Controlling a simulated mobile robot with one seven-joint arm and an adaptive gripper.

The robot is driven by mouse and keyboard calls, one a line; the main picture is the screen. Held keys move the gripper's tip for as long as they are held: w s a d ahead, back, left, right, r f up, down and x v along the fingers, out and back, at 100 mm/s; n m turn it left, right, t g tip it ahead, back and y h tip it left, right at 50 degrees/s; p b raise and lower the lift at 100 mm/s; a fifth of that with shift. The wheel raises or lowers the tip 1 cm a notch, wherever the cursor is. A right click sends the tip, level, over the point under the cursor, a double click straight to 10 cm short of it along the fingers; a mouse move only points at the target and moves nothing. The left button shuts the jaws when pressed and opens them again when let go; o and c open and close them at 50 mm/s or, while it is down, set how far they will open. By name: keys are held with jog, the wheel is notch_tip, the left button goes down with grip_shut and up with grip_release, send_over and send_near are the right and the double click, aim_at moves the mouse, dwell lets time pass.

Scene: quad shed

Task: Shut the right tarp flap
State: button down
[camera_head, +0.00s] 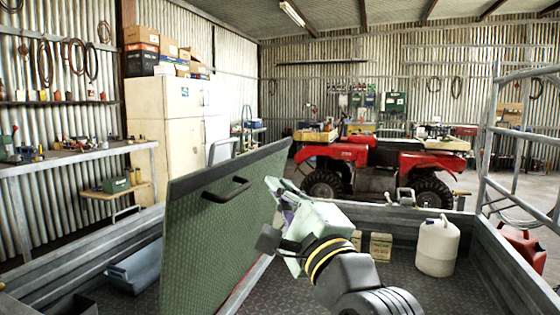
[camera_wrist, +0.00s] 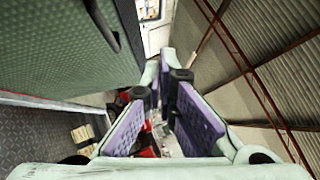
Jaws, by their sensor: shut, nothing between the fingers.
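One green textured flap (camera_head: 225,215) with a dark edge stands raised and tilted in the trailer bed. No second flap can be made out.
The trailer bed holds a white jug (camera_head: 436,248), small tan boxes (camera_head: 380,246) and a blue-grey bin (camera_head: 136,266). A red jerry can (camera_head: 523,246) stands at the right. Behind are a red quad bike (camera_head: 350,153), a fridge (camera_head: 172,125) and a workbench (camera_head: 80,158).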

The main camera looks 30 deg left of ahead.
jog(key=p, duration=0.2)
send_near(235, 142)
jog(key=w, duration=0.3)
jog(key=shift+s+a+r+p, duration=0.1)
jog(key=shift+s+a+r, duration=0.1)
jog(key=shift+a, duration=0.35)
jog(key=shift+s+a+r+p, duration=0.1)
jog(key=shift+a+r, duration=0.15)
jog(key=shift+a, duration=0.35)
jog(key=shift+s+a+r+p, duration=0.1)
jog(key=shift+s+a+r, duration=0.1)
jog(key=shift+a, duration=0.35)
